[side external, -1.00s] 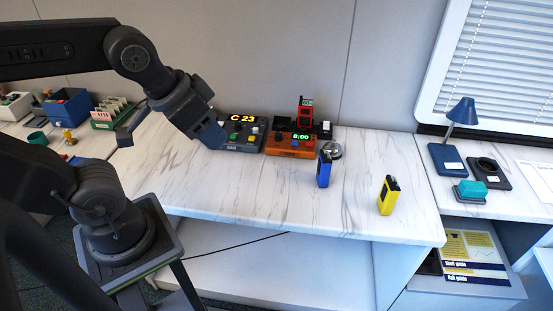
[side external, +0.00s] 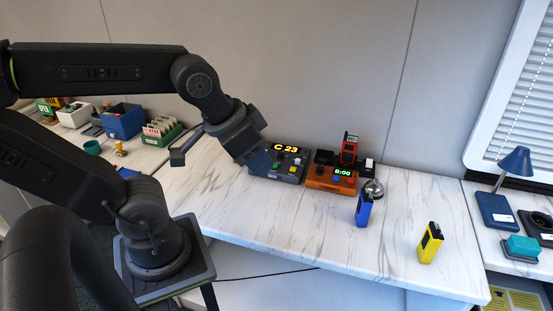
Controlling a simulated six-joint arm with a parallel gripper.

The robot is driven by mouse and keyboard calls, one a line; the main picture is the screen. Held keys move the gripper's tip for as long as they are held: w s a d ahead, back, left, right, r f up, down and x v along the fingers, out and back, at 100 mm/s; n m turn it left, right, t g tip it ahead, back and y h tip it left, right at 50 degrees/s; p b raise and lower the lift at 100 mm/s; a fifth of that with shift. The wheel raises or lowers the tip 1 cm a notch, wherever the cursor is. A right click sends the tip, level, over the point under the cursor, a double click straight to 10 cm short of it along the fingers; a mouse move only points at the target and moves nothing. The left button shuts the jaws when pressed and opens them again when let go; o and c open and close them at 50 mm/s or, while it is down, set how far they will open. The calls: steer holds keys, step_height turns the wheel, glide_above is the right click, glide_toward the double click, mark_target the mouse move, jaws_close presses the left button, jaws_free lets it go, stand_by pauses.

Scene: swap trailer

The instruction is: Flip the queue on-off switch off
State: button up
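The queue unit (side external: 291,172) is a dark grey console near the back of the marble-patterned counter, with a lit display reading "C 23" and a few coloured buttons. Its on-off switch is too small to make out. The arm hides part of that side. The fingers are not clear enough to tell open from shut.
A blue lighter-like object (side external: 363,208) and a yellow one (side external: 430,243) stand further forward. A green card rack (side external: 163,131) is at left. The front counter is clear.

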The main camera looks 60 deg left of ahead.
steer(key=w+a, duration=0.2)
steer(key=w, duration=0.1)
steer(key=w+a+r+n, duration=0.1)
steer(key=w+a, duration=0.1)
steer(key=w, duration=0.1)
steer(key=w+a+r+n+g+y, duration=0.1)
steer(key=w+a, duration=0.1)
steer(key=w, duration=0.1)
steer(key=shift+w+a, duration=0.2)
steer(key=shift+a, duration=0.15)
jaws_close()
steer(key=w+a+f+n+g, duration=0.2)
steer(key=w+a+n, duration=0.1)
steer(key=w+a, duration=0.65)
steer(key=a+f+n, duration=0.1)
steer(key=a+f, duration=0.4)
steer(key=a, duration=0.3)
steer(key=a+f+n+g, duration=0.1)
steer(key=a+f, duration=0.3)
steer(key=a, duration=0.5)
steer(key=a+f+n, duration=0.2)
steer(key=a+f, duration=0.3)
steer(key=a, duration=0.4)
steer(key=shift+w+a+f, duration=0.15)
steer(key=shift+w+f, duration=0.2)
steer(key=shift+w, duration=0.05)
